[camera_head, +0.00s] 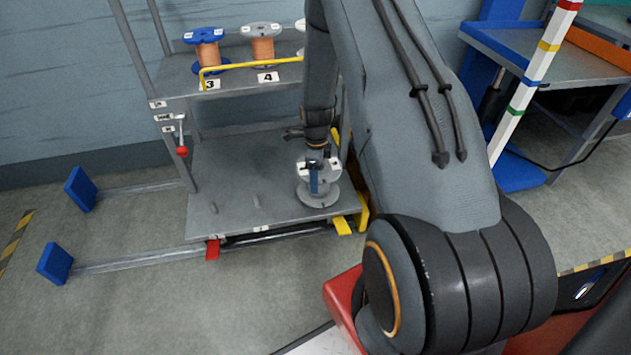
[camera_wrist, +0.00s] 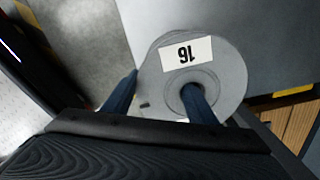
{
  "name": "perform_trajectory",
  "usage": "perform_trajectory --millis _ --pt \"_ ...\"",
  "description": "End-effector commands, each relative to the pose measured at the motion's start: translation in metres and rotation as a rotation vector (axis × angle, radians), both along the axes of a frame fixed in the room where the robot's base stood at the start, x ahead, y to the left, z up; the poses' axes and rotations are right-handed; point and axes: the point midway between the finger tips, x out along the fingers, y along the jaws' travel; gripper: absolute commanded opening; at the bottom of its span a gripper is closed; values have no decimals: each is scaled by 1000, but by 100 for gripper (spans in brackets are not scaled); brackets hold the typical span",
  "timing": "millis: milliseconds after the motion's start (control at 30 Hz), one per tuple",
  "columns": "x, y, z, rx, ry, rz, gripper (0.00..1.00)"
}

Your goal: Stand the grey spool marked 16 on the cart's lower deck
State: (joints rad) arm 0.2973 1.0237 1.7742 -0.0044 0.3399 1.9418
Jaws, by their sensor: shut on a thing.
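The grey spool marked 16 (camera_wrist: 226,66) fills the middle of the wrist view, its label upside down there. My gripper (camera_wrist: 158,98) is shut on the spool's upper flange, with one finger in the centre hole and the other outside the rim. In the head view the spool (camera_head: 319,194) is upright at the right front part of the cart's lower deck (camera_head: 235,190). My gripper (camera_head: 315,178) is above it there. Whether the spool's base touches the deck I cannot tell for certain.
The upper shelf (camera_head: 180,85) holds a blue-ended copper spool (camera_head: 207,52) and a grey-ended one (camera_head: 263,48) behind a yellow rail (camera_head: 235,66). Two pegs stand on the lower deck, left of the spool. A yellow bracket (camera_head: 342,225) is at the deck's right corner.

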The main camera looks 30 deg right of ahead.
Motion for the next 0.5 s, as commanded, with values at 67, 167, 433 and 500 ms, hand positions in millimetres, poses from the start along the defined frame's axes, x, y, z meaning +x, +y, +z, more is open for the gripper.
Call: perform_trajectory --millis 67,167,433,500 --pt "1 0 -9 0 0 0 3" --pt "1 0 -9 0 -2 0 3" --pt "0 0 -12 0 0 0 54" --pt "0 0 -11 0 0 0 65"
